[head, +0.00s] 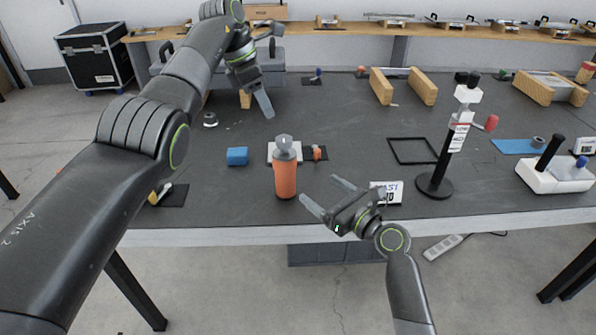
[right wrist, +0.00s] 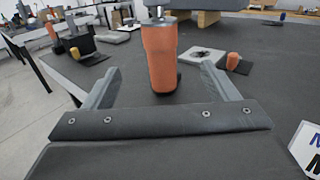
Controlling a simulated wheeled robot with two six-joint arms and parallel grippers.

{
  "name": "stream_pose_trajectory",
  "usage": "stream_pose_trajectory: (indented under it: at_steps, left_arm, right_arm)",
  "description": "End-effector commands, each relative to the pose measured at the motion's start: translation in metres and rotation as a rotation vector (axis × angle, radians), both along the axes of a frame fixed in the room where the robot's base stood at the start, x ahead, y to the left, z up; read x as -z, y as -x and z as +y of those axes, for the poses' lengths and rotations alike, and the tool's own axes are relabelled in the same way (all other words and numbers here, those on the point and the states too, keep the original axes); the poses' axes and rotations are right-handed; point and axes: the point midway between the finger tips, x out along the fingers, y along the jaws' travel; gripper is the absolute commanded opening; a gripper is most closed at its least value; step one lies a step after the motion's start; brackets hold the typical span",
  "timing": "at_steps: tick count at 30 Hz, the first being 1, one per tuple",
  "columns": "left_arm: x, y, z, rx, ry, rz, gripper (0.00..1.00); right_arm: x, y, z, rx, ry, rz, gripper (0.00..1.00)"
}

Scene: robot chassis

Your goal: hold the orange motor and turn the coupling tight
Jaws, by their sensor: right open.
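The orange motor (head: 285,179) stands upright near the front edge of the dark table in the head view. The grey coupling (head: 283,143) sits on its top. In the right wrist view the motor (right wrist: 160,55) stands just beyond my open fingers, and its top is cut off by the frame. My right gripper (head: 322,194) is open and empty, to the right of the motor and apart from it. My left gripper (head: 266,67) is raised behind and above the motor, away from it. Its fingers overlap in the view, so its opening is unclear.
A blue block (head: 237,156) lies left of the motor. A white pad (head: 276,152) and a small orange part on a dark mat (head: 318,153) lie behind it. A black stand (head: 435,184) and a printed white card (head: 386,192) are to the right. A black frame (head: 412,150) lies flat.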

Motion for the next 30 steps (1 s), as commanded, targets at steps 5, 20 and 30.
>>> stream_pose_trajectory:
  at_steps: [5,20,30]
  left_arm:
    - [0.0,0.0,0.0,0.0,0.0,0.0,0.36]
    - [0.0,0.0,0.0,0.0,0.0,0.0,0.36]
    - [0.0,0.0,0.0,0.0,0.0,0.0,0.36]
  right_arm:
    - [-0.002,-0.028,0.023,-0.002,-0.001,-0.002,0.8]
    - [-0.001,-0.09,0.072,0.0,0.002,-0.001,0.8]
    - [0.0,-0.113,0.09,0.001,0.002,-0.002,0.8]
